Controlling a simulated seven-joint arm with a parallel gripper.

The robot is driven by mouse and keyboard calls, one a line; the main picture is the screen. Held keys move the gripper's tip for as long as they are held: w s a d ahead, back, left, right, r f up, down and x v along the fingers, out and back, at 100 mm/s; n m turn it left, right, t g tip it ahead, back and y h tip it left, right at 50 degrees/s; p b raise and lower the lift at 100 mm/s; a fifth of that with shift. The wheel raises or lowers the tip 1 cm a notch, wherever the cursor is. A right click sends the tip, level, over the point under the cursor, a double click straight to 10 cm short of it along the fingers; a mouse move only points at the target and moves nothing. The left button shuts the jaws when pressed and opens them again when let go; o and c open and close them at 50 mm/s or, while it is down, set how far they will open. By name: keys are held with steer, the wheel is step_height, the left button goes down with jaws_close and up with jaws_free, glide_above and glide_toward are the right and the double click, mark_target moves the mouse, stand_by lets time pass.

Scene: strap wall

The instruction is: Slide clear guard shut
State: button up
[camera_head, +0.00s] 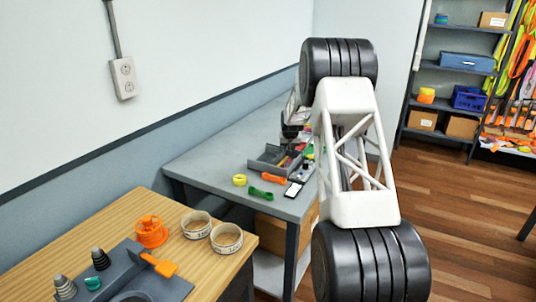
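I cannot make out a clear guard in the head view. My own arm, with black ribbed joints and a white truss link, fills the right middle of the view and hides part of the grey bench (215,150) behind it. My gripper is not seen. Some grey and dark parts show just left of the upper arm joint, but I cannot tell what they are.
A wooden table (45,236) at front left bears an orange spool (151,232), two round cups (196,225) (226,239) and a grey fixture (172,287). The bench holds a grey tray (265,162), a yellow ring (239,180) and small tools. Shelves (452,84) stand at back right.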

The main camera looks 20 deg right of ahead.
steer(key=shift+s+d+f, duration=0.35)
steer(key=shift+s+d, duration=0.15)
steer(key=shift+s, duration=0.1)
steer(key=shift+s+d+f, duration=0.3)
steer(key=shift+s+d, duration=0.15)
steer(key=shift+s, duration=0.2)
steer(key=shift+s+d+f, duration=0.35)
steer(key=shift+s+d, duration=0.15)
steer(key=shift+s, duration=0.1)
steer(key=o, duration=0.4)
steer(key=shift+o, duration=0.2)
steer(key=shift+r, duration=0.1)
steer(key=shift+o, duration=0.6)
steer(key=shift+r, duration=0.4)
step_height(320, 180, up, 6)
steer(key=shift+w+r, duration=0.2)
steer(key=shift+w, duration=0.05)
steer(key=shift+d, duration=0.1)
